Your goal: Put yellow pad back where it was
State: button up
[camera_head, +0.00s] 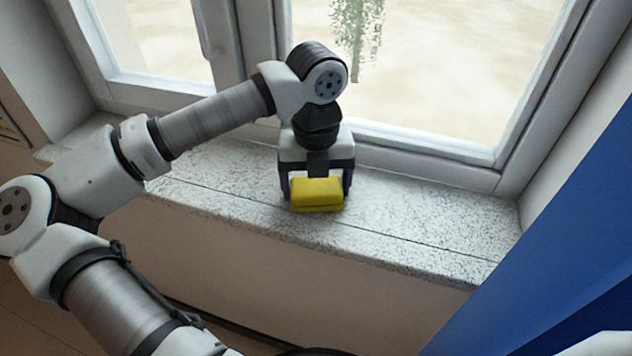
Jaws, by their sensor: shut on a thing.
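The yellow pad (317,195) is a small block at the middle of the speckled stone windowsill (430,222), close to the sill's front edge. My gripper (318,182) points down from above, with one dark finger at each side of the pad, and is shut on it. The pad is at or just above the sill surface; I cannot tell whether it touches. The gripper body hides part of the pad's back.
A white-framed window (420,140) stands right behind the sill. A blue panel (560,215) rises at the right. The sill is bare to the right of the pad. My arm covers much of the left side.

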aim_at(316, 182)
jog(key=o, duration=0.8)
jog(key=shift+o, duration=0.2)
jog(key=shift+r, duration=0.1)
jog(key=shift+r+p, duration=0.2)
jog(key=shift+p, duration=0.25)
notch_tip(316, 182, up, 12)
jog(key=b, duration=0.2)
jog(key=shift+f+b, duration=0.15)
jog(key=shift+b, duration=0.25)
